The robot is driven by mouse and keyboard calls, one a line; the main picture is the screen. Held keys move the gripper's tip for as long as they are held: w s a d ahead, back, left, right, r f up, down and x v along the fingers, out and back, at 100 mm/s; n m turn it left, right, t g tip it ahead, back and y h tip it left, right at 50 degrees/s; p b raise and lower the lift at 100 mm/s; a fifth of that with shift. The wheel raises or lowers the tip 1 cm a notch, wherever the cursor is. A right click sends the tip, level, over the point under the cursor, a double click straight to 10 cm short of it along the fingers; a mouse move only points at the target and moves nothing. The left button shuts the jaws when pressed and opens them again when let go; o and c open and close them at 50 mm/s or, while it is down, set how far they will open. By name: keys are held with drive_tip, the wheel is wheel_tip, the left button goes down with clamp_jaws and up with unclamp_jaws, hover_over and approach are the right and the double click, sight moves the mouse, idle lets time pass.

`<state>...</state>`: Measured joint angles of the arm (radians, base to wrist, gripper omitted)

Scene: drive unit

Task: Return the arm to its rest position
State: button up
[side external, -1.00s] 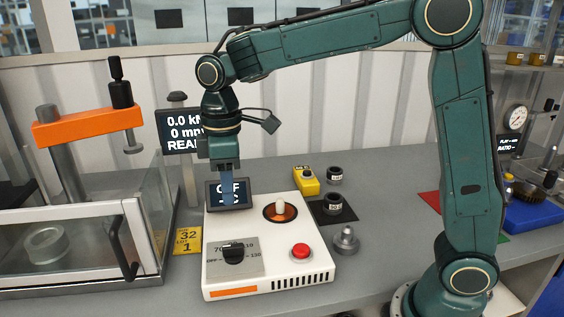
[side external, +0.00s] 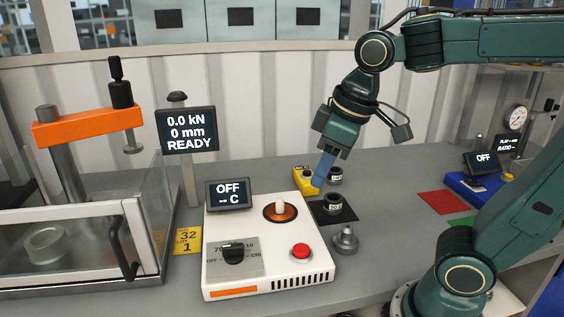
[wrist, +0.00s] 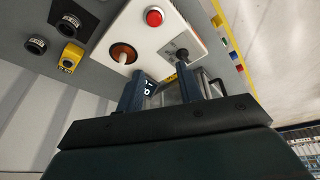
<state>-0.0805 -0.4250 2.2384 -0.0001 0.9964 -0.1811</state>
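My gripper (side external: 320,182) hangs tilted above the grey bench, behind the black mat and close to the yellow block in the side view. In the wrist view its two blue fingers (wrist: 161,72) stand apart with nothing held between them. My arm is bent, with the upper link reaching in from the right. The white heater unit (side external: 222,283) stands left of my gripper; its small screen (side external: 229,195) reads OFF and "-- C". Its red button (side external: 301,251) and black knob (side external: 234,252) are clear of my gripper.
A grey weight (side external: 345,240) stands by the heater. A glass-walled press (side external: 85,240) fills the left. A blue device (side external: 483,188) stands at right, near a red pad (side external: 443,203).

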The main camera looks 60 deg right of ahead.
drive_tip(key=s+d+f+m+t, duration=0.1)
drive_tip(key=s+d+f+m, duration=0.1)
drive_tip(key=s, duration=0.5)
drive_tip(key=shift+f+m+t, duration=0.3)
drive_tip(key=shift+m+t, duration=0.1)
drive_tip(key=shift+m, duration=0.1)
drive_tip(key=shift+s, duration=0.1)
idle(0.4)
